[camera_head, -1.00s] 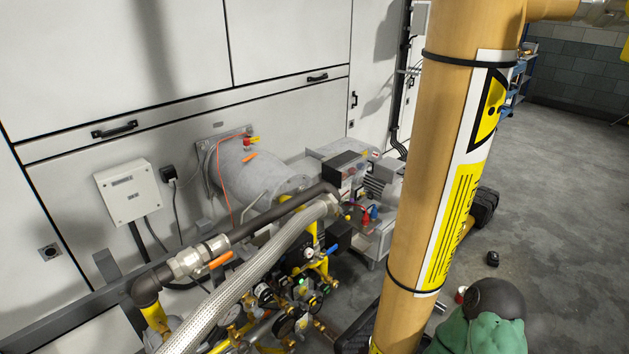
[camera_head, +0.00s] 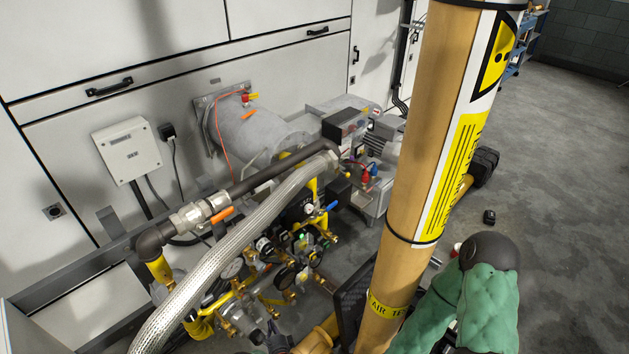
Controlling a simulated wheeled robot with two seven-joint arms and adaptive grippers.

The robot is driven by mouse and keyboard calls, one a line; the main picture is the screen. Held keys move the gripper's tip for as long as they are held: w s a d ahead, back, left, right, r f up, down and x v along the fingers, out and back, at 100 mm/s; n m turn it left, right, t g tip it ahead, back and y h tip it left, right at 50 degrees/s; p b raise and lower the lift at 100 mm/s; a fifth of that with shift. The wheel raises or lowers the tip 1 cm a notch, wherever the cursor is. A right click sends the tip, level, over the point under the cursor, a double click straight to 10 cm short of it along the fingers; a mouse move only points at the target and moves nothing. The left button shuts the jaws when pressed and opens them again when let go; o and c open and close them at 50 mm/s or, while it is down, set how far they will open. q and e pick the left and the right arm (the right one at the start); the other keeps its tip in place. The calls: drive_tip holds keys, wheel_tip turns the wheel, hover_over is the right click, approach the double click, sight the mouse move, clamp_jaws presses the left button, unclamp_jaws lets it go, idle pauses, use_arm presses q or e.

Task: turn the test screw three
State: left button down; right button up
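The gas valve train (camera_head: 285,275), with several brass fittings, round gauges and yellow pipe pieces, stands below the braided hose, low in the middle of the view. The test screws are too small to tell apart, so I cannot pick out test screw three. A dark shape at the bottom edge, just below the valve train, seems to be part of my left gripper (camera_head: 272,338). Most of it is cut off, and I cannot tell whether it is open or holds anything. I see no part of my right gripper.
A thick yellow-brown pipe (camera_head: 425,150) with warning labels stands close in front, right of the valve train. A braided hose (camera_head: 235,255) crosses above the train. The burner (camera_head: 265,135) sits behind. Lumpy green material (camera_head: 490,300) is at lower right; open floor lies beyond.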

use_arm(q)
drive_tip(key=shift+s+a, duration=0.15)
idle(0.4)
drive_tip(key=s+d, duration=0.4)
drive_tip(key=shift+s+p, duration=0.25)
drive_tip(key=shift+p, duration=0.1)
idle(0.5)
